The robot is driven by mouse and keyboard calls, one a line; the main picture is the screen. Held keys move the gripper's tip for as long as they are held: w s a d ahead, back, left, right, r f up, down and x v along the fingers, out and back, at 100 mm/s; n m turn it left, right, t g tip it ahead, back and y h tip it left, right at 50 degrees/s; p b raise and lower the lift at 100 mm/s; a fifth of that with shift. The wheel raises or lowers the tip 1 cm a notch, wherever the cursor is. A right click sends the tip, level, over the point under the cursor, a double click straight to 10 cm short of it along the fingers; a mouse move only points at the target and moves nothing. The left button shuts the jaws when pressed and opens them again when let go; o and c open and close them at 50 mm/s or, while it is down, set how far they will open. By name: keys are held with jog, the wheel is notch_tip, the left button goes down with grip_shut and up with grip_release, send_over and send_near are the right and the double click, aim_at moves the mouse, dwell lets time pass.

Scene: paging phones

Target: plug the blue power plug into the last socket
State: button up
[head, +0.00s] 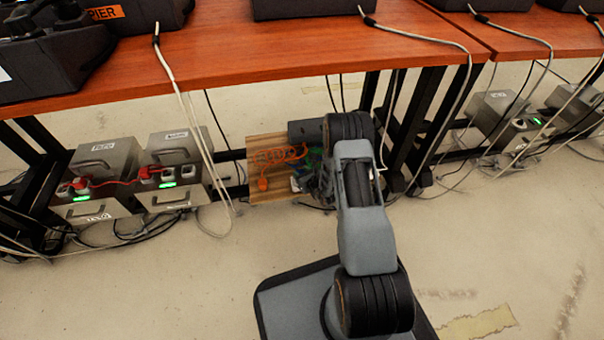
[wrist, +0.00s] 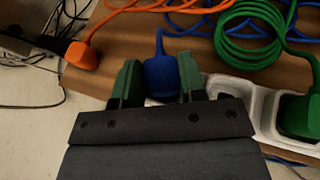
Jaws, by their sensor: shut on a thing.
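My gripper (wrist: 160,70) is shut on the blue power plug (wrist: 161,80), which sits between its two green fingers. A blue cord runs up from the plug. The white socket strip (wrist: 241,92) shows right of the gripper, with empty-looking recesses beside the right finger. A green plug (wrist: 301,116) sits at the strip's right end. The strip's left part is hidden behind my gripper, and I cannot tell whether the blue plug touches it. In the head view my arm hides the gripper and blue plug.
An orange plug (wrist: 82,56) with orange cord lies left of the gripper; it also shows in the head view (head: 263,184). A coiled green cord (wrist: 250,35) lies behind the strip on a brown board (head: 262,146). Grey power boxes (head: 105,160), table legs and hanging cables stand nearby.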

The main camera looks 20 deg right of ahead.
jog(key=o, duration=1)
jog(key=shift+p+v, duration=2.8)
jog(key=shift+v, duration=4.1)
